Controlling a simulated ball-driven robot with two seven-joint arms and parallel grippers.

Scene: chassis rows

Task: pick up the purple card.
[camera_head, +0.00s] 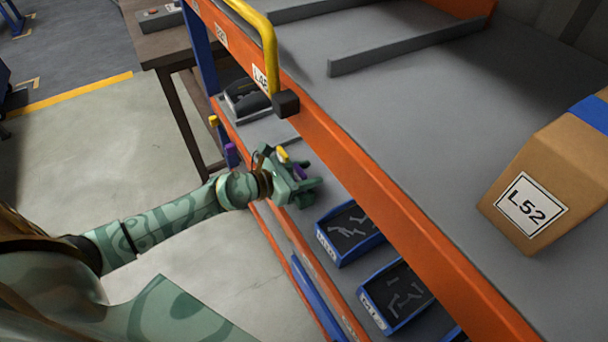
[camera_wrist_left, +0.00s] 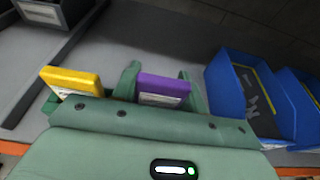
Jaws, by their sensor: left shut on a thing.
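My left gripper (camera_head: 304,186) is over the lower shelf, behind the orange rail. In the left wrist view its two green fingers (camera_wrist_left: 160,92) stand on either side of the purple card (camera_wrist_left: 163,86), and the gripper is shut on it. The card's lower part shows a pale label and is partly hidden by the gripper body. A yellow card (camera_wrist_left: 72,80) stands to the left, outside the fingers; it also shows beside the gripper in the head view (camera_head: 282,154). My right gripper is not in view.
Blue bins with small grey parts (camera_head: 322,246) (camera_head: 363,311) sit on the lower shelf, right of the gripper. An orange beam (camera_head: 400,215) of the upper shelf runs close by. A cardboard box labelled L52 (camera_head: 568,160) stands on the upper shelf. A yellow bar (camera_head: 268,45) rises from the beam.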

